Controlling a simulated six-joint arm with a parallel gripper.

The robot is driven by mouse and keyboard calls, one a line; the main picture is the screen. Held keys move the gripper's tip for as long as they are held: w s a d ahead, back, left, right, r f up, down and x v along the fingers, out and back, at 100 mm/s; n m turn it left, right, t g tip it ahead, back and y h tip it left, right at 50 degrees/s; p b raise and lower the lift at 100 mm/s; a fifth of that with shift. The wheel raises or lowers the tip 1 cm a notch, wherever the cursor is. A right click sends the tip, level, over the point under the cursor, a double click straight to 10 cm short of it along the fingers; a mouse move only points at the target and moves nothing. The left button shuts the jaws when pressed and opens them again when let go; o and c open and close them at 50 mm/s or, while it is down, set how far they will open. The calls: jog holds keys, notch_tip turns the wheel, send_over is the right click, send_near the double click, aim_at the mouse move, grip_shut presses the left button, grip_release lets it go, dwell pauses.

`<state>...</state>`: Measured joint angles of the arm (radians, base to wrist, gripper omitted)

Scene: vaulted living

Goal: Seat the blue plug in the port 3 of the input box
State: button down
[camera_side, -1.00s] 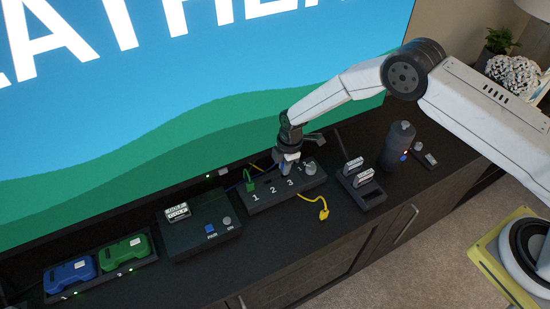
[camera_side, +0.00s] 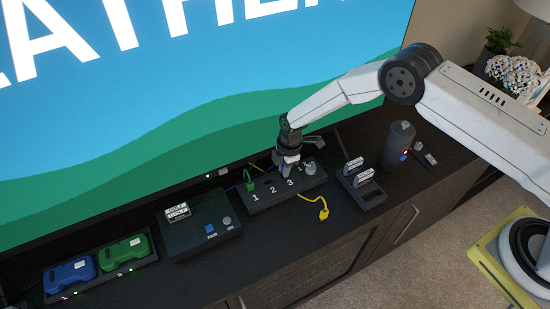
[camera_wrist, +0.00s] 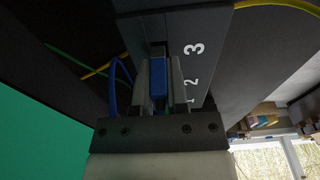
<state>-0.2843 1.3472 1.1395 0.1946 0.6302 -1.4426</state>
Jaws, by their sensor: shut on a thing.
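The input box (camera_side: 262,203) is a dark block with numbered ports on the cabinet top. My gripper (camera_side: 286,171) is over it, behind the label 3. In the wrist view my gripper (camera_wrist: 160,88) is shut on the blue plug (camera_wrist: 158,78), with a blue cable looping off to the left. The plug's front end points at a dark slot on the input box (camera_wrist: 187,22), near the label 3. I cannot tell whether the tip is in the port. The green plug (camera_side: 250,186) stands at port 1.
A yellow plug (camera_side: 323,214) lies in front of the box on its cable. A console (camera_side: 200,232) with cartridges is at left, a cartridge holder (camera_side: 372,196) and dark cylinder (camera_side: 398,147) at right. Blue (camera_side: 70,274) and green controllers (camera_side: 125,249) sit far left. The screen is behind.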

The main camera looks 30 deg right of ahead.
jog(key=shift+f, duration=0.4)
jog(key=c, duration=0.6)
grip_release()
jog(key=shift+o, duration=0.2)
jog(key=shift+d+r, duration=0.25)
jog(key=shift+r, duration=1.75)
jog(key=shift+d+r, duration=0.2)
jog(key=shift+r, duration=1.75)
